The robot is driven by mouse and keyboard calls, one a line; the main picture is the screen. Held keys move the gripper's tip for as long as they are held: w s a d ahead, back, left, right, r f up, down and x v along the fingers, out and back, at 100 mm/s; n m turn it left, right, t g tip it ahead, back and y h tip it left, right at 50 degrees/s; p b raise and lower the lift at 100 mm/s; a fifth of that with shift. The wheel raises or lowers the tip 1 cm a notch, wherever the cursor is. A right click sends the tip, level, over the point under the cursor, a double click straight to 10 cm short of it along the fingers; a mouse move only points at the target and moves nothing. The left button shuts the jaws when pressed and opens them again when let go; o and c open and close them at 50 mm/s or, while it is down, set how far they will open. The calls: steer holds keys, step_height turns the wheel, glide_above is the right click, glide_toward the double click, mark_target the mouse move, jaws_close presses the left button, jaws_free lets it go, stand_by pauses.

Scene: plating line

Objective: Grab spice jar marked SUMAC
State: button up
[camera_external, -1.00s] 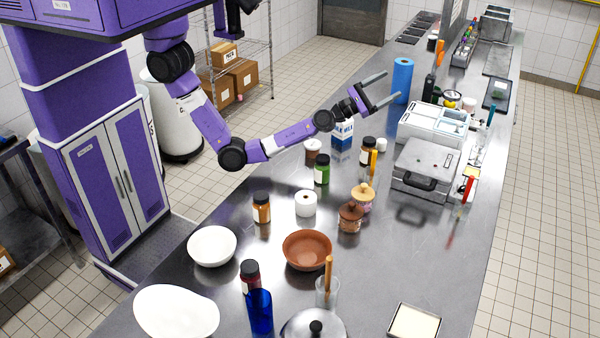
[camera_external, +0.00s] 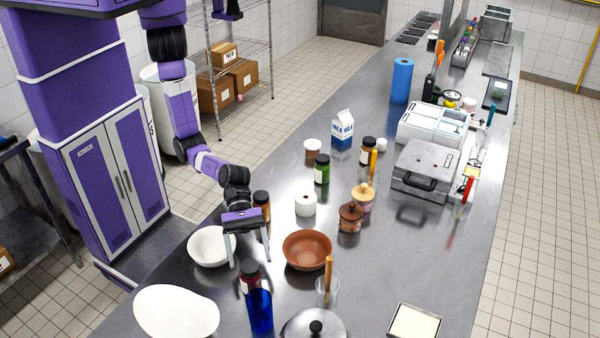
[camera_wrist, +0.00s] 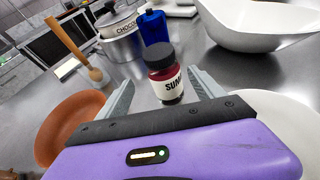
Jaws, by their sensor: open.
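The SUMAC jar (camera_wrist: 166,84) has a black lid, dark red contents and a white label that reads "SUM" in the wrist view. In the external view the jar (camera_external: 250,274) stands on the steel counter, just behind a blue bottle (camera_external: 260,312). My gripper (camera_external: 249,265) is open and empty, pointing down toward the counter near the jar. In the wrist view the fingers of my gripper (camera_wrist: 158,92) are spread on either side of the jar, which appears between and beyond them. I cannot tell whether either finger touches it.
A white bowl (camera_external: 203,247) and a terracotta bowl (camera_external: 291,262) flank my gripper. A large white dish (camera_external: 175,312) lies front left. A glass with a wooden-handled utensil (camera_external: 328,285) and a lidded pot (camera_external: 316,328) stand front right. An orange-brown jar (camera_external: 262,200) stands behind my wrist.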

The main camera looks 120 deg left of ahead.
mark_target(253, 286)
steer(key=shift+w+d+f, duration=0.25)
steer(key=shift+w+d, duration=0.05)
steer(key=shift+d, duration=0.25)
steer(key=shift+p+x, duration=0.4)
steer(key=shift+x, duration=3.15)
steer(key=shift+s+d, duration=0.1)
steer(key=shift+d, duration=0.05)
steer(key=c, duration=1.4)
steer(key=shift+r, duration=0.1)
jaws_close()
steer(key=shift+r, duration=0.1)
